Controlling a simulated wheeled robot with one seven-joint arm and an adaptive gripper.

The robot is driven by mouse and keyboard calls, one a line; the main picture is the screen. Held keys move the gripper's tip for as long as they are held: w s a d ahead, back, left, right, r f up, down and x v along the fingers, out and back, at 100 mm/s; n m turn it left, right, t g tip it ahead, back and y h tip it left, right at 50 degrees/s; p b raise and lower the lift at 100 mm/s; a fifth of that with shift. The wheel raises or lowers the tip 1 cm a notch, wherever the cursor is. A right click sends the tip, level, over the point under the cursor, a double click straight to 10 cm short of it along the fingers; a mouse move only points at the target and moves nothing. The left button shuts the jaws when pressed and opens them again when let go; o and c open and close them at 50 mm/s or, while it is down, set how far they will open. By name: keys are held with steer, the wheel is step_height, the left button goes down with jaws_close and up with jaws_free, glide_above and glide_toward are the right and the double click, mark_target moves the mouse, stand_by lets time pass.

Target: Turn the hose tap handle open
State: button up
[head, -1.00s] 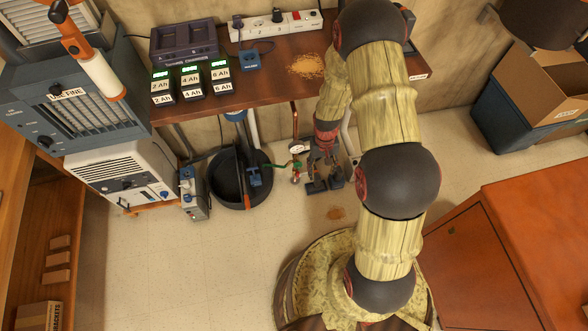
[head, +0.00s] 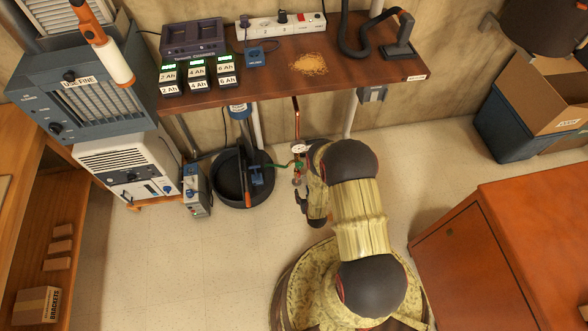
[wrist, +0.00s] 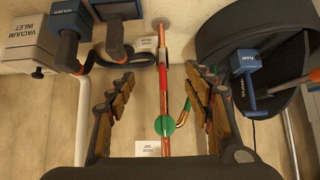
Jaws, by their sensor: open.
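In the wrist view my gripper (wrist: 161,79) is open, with a finger on either side of a copper pipe. A red bar (wrist: 163,88), which looks like the hose tap's handle, lies along the pipe between the fingers, touching neither finger visibly. A green disc (wrist: 165,126) and a brass-coloured bent outlet (wrist: 184,113) are just below it. A white hose tap label (wrist: 147,148) sits on the wall, upside down. In the head view the copper pipe (head: 297,118) drops below the bench; my gripper (head: 300,203) is partly hidden by my arm near the tap.
A black tub (head: 228,181) stands left of the pipe. The wooden bench (head: 350,75) overhangs above. A vacuum inlet (wrist: 38,45) and hose are close by at upper left in the wrist view. A wooden cabinet (head: 510,240) is at right; floor between is clear.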

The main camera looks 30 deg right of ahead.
mark_target(300, 167)
steer(key=w+r+t, duration=0.1)
steer(key=w+r, duration=0.1)
steer(key=w+d+r+t, duration=0.1)
steer(key=w+r, duration=0.1)
steer(key=r, duration=0.1)
steer(key=w+r+t+h, duration=0.1)
steer(key=w+r, duration=0.1)
steer(key=shift+w+d+r+t, duration=0.2)
steer(key=shift+r+t, duration=0.1)
steer(key=shift+b+x, duration=1.65)
steer(key=shift+x, duration=2.2)
steer(key=shift+r, duration=0.15)
steer(key=shift+c, duration=1)
steer(key=c, duration=1)
steer(key=shift+o, duration=0.2)
